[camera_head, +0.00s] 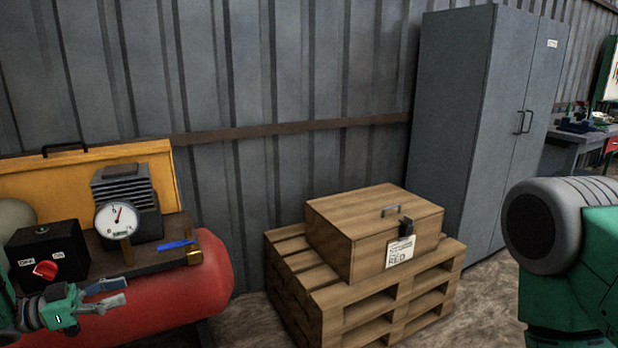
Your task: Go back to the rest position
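My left gripper (122,292) is at the lower left, in front of the red air tank (205,280). Its two grey fingers point right and stand apart, with nothing seen between them. Just above and left of it is a black switch box (42,250) with a red knob (45,270) between labels. A round pressure gauge (116,220) stands to the right of the box, and a blue-handled valve (177,245) is on the tank's right end. My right arm's green and grey links fill the right edge; its gripper is out of view.
A wooden box (340,240) with a padlock (406,227) and a tag sits on stacked pallets (310,290) in the middle. A tall grey cabinet (465,100) is behind. A workbench (575,145) stands far right. Bare floor shows between pallets and my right arm.

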